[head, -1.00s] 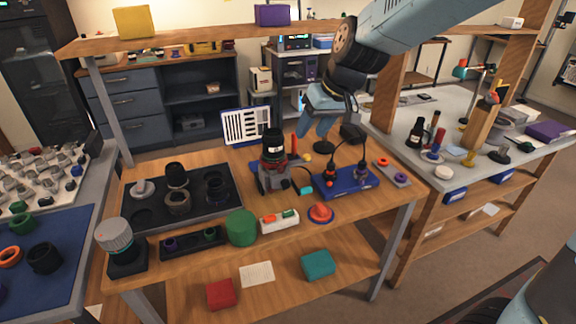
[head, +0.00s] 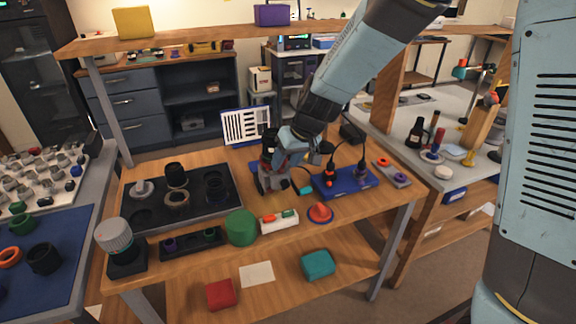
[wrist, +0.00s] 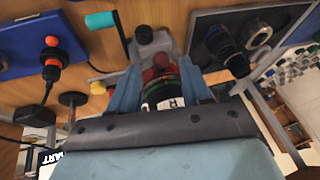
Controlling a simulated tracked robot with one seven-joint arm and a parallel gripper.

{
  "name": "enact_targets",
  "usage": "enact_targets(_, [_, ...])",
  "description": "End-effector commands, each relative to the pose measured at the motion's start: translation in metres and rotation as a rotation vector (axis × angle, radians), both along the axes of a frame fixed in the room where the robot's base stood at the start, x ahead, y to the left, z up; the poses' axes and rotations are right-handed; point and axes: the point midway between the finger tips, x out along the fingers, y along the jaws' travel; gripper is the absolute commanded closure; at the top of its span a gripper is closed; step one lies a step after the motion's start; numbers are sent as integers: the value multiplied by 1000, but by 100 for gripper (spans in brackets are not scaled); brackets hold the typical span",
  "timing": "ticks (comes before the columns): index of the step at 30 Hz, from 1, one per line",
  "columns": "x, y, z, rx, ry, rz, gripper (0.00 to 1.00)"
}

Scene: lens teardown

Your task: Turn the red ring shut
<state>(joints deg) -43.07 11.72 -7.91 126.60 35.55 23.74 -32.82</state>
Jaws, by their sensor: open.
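The dark lens (head: 269,136) stands upright in a grey clamp fixture (head: 270,184) on the wooden bench, and my gripper partly hides it. The red ring (head: 266,160) shows low on the lens, just above the fixture. In the wrist view, the red ring (wrist: 152,75) lies beyond a dark barrel section (wrist: 160,93) with a white label. My gripper (head: 281,151) is open at the lens. In the wrist view its two blue fingers stand on either side of the barrel. I cannot tell whether they touch it.
A teal-handled crank (head: 304,189) projects from the fixture's right side. A blue board (head: 345,183) with upright plugs and cables stands right of it. A dark parts tray (head: 222,210) lies left.

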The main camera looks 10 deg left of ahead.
Motion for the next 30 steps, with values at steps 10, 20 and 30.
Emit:
enact_targets(10, [4, 10, -22, 0, -1, 2, 52])
enact_targets(20, [4, 10, -22, 0, -2, 2, 58])
enact_targets(30, [4, 10, -22, 0, -1, 2, 90])
